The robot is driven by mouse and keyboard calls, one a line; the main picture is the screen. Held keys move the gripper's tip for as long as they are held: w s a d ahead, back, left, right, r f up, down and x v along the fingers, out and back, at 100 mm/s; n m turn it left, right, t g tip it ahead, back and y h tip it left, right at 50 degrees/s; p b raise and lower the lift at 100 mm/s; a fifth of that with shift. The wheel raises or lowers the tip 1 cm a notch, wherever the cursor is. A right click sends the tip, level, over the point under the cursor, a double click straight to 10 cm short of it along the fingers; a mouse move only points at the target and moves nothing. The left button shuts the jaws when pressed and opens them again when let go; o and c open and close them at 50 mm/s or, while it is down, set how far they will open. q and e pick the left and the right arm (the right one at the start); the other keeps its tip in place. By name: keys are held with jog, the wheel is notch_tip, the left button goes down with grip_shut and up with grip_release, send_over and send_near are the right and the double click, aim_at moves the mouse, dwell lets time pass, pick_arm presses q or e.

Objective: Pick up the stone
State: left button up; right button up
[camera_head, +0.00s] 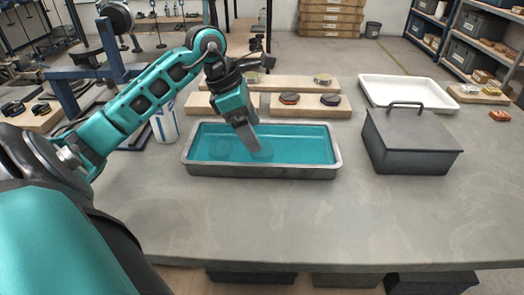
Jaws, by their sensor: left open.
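My left gripper (256,150) reaches down into a metal tray (262,172) that holds teal liquid. Its jaws are seen nearly edge-on and are open, with the tips at or in the liquid. A faint round shape (265,151) lies in the liquid close by the fingertips. Another faint round shape (221,148) lies to the left in the same tray. I cannot tell for certain which of these is the stone, and the liquid blurs both. My right gripper is not in view.
Wooden boards behind the tray carry a reddish-dark disc (289,98), a dark disc (330,99) and a pale round piece (322,79). A grey lidded box (412,145) stands right, before a white tray (405,80). A white container (164,124) stands left. The front tabletop is clear.

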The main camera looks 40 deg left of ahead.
pick_arm(q)
jog(key=x, duration=0.5)
jog(key=shift+a+f, duration=0.15)
jog(key=shift+a, duration=0.15)
jog(key=shift+c, duration=0.3)
jog(key=c, duration=1.1)
